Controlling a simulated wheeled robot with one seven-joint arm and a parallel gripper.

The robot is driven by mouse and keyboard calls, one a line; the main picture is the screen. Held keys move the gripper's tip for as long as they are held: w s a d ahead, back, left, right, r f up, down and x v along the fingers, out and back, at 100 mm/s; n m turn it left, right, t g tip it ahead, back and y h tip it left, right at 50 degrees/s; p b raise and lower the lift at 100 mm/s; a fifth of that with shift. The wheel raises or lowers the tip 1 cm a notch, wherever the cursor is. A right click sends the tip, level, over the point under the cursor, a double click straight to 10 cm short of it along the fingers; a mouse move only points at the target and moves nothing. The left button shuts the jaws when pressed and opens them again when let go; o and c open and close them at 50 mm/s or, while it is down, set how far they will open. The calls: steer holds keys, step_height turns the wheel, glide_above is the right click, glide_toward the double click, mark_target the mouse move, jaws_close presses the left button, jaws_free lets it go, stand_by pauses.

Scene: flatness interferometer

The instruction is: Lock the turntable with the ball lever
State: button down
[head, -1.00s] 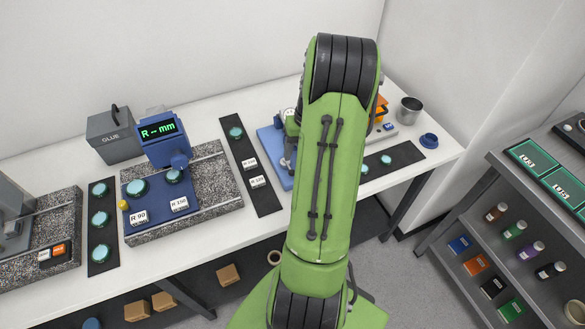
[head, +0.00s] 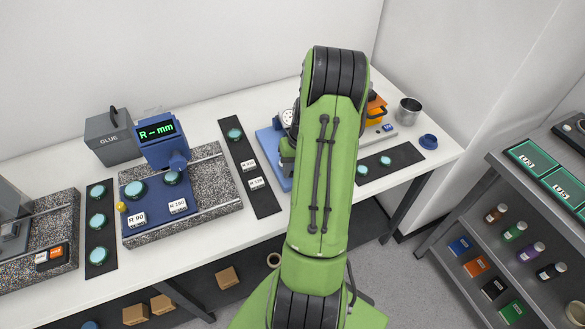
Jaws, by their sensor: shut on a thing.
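My green arm rises through the middle of the head view and covers most of a blue base plate (head: 270,150) on the white bench. A round white dial (head: 287,117) shows at the plate's upper edge, beside the arm.
The blue fixture with a green display (head: 156,130) stands on a speckled granite slab (head: 220,185) at left. A dark strip (head: 262,198) lies between slab and base plate. An orange device (head: 375,106), metal cup (head: 409,111) and shelf rack (head: 500,190) are at right.

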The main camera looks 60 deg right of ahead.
steer(key=shift+a+m, duration=0.1)
steer(key=shift+m, duration=0.2)
steer(key=m, duration=0.1)
steer(key=w+a+m+b, duration=0.1)
steer(key=shift+m, duration=0.3)
steer(key=m, duration=0.1)
steer(key=w+a+m+h, duration=0.1)
steer(key=m, duration=0.1)
steer(key=shift+w+m+t+b, duration=0.1)
steer(key=shift+m+t+b, duration=0.2)
steer(key=shift+t+b, duration=0.1)
steer(key=m, duration=0.1)
steer(key=w+m, duration=0.1)
steer(key=m, duration=0.1)
steer(key=shift+w+a+h+b, duration=0.25)
steer(key=shift+a+h+b, duration=0.05)
steer(key=shift+h+b, duration=0.1)
steer(key=shift+w+m+h, duration=0.15)
steer(key=shift+w+m, duration=0.2)
steer(key=shift+m, duration=0.6)
steer(key=shift+w+m+h, duration=0.15)
steer(key=shift+w+m, duration=0.2)
steer(key=shift+m, duration=0.6)
steer(key=c, duration=1)
jaws_free()
